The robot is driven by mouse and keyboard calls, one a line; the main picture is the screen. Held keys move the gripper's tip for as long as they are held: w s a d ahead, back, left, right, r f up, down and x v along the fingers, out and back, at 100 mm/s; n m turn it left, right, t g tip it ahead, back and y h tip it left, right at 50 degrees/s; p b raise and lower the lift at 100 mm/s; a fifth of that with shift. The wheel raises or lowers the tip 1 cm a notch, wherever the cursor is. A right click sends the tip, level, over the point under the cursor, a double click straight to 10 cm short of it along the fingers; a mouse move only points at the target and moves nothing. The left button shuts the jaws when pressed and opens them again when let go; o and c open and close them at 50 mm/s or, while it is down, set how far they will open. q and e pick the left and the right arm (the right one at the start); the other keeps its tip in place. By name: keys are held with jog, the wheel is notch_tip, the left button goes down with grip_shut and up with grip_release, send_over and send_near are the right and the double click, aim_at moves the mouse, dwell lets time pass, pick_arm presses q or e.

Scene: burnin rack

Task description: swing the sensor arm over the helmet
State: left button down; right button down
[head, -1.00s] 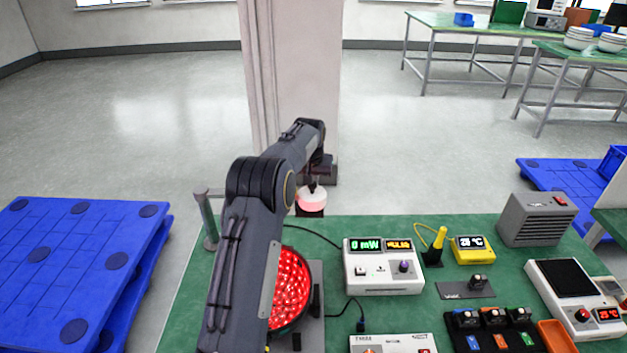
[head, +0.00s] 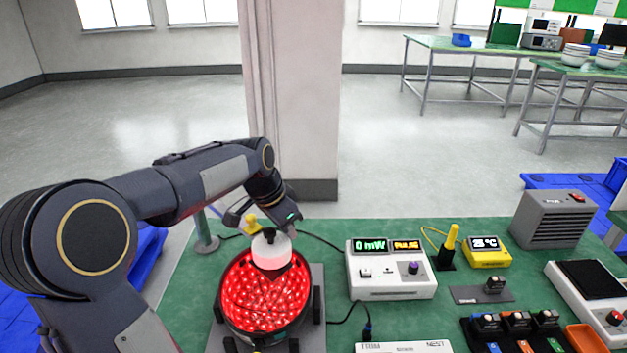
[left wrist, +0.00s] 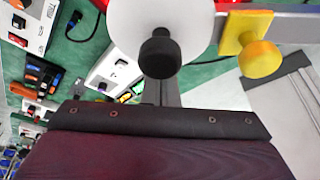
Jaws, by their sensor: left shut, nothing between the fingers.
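The helmet (head: 265,307) is a dark bowl lined with glowing red lights, on a grey base. The white sensor head (head: 272,252) with its black knob (head: 270,236) is above the far part of the helmet's opening. It also shows in the left wrist view (left wrist: 195,25) with the black knob (left wrist: 160,55). A yellow knob (head: 251,224) sits beside it on the sensor arm, which is partly hidden by my arm. My left gripper (head: 286,219) is shut and empty, just above and behind the black knob; I cannot tell whether it touches. My right gripper is out of view.
A grey-green post (head: 205,232) stands left of the helmet. A white power meter (head: 390,270), a yellow temperature box (head: 488,252) and a grey heater (head: 549,219) stand to the right. A cable runs across the green bench (head: 325,235).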

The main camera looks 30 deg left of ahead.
aim_at(271, 230)
pick_arm(q)
jog(key=s, duration=0.3)
jog(key=shift+s+a, duration=0.1)
jog(key=shift+a, duration=0.05)
jog(key=shift+s+f+b, duration=0.2)
jog(key=shift+s+b, duration=0.05)
jog(key=shift+b, duration=0.05)
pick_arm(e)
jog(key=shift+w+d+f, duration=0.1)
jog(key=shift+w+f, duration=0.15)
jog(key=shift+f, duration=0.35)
pick_arm(q)
jog(key=shift+a, duration=0.15)
jog(key=shift+r, duration=0.45)
jog(key=v, duration=0.6)
jog(key=shift+s, duration=0.1)
jog(key=shift+r, duration=0.7)
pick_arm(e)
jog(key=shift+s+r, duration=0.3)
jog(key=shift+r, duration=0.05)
pick_arm(q)
jog(key=shift+w+d, duration=0.2)
